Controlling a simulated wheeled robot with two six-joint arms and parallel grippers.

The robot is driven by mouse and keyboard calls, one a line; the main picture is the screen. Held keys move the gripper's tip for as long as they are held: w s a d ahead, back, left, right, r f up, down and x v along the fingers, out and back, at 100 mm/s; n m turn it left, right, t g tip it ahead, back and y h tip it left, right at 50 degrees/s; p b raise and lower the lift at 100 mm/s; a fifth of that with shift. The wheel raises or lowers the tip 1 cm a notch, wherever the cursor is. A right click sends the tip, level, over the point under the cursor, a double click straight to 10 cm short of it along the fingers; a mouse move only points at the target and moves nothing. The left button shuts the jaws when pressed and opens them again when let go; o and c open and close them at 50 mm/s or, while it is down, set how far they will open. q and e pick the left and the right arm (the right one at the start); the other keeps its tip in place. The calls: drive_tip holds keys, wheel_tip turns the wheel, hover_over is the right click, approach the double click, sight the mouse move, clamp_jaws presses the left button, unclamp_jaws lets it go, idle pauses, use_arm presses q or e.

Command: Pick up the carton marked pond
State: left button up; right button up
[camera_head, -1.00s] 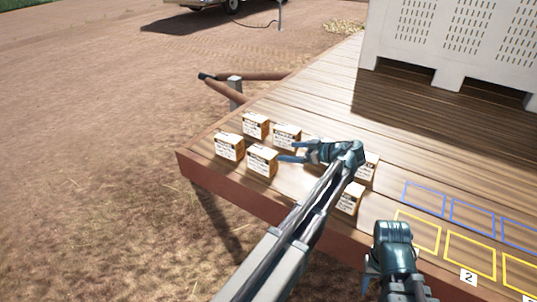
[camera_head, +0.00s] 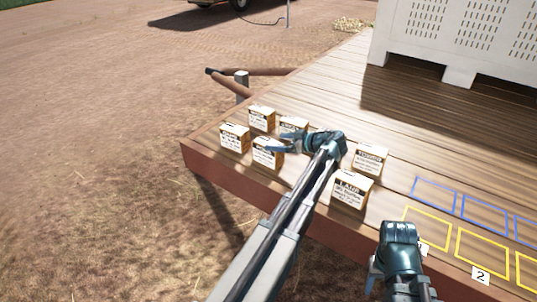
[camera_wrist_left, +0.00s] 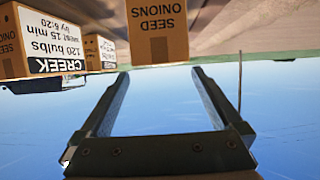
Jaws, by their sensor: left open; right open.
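Several small brown cartons with white printed labels stand on the wooden deck. I cannot read "pond" on any of them. My left gripper (camera_head: 277,142) is open and reaches left among the left group, by the front carton (camera_head: 267,153) and the partly covered back carton (camera_head: 293,126). In the left wrist view, upside down, a carton reading "SEED ONIONS" (camera_wrist_left: 157,30) is just beyond and between the open, empty fingertips (camera_wrist_left: 162,75). A carton marked "CREEK" (camera_wrist_left: 45,42) is at the left. My right gripper (camera_head: 385,278) is low at the front, its fingers mostly hidden.
Two more cartons (camera_head: 262,119) (camera_head: 235,138) stand at the left end. Two others (camera_head: 369,160) (camera_head: 352,190) stand right of my left arm. Blue and yellow outlined squares (camera_head: 482,250) lie on the deck at right, empty. A white slatted bin (camera_head: 440,40) stands behind.

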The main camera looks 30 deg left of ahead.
sight(269, 143)
use_arm(q)
drive_tip(key=shift+a+f+b, duration=0.3)
drive_tip(key=shift+a+b, duration=0.05)
drive_tip(key=b+x, duration=0.2)
drive_tip(key=x, duration=0.2)
drive_tip(key=shift+a+f, duration=0.15)
drive_tip(key=shift+f, duration=0.05)
drive_tip(key=shift+s, duration=0.1)
clamp_jaws()
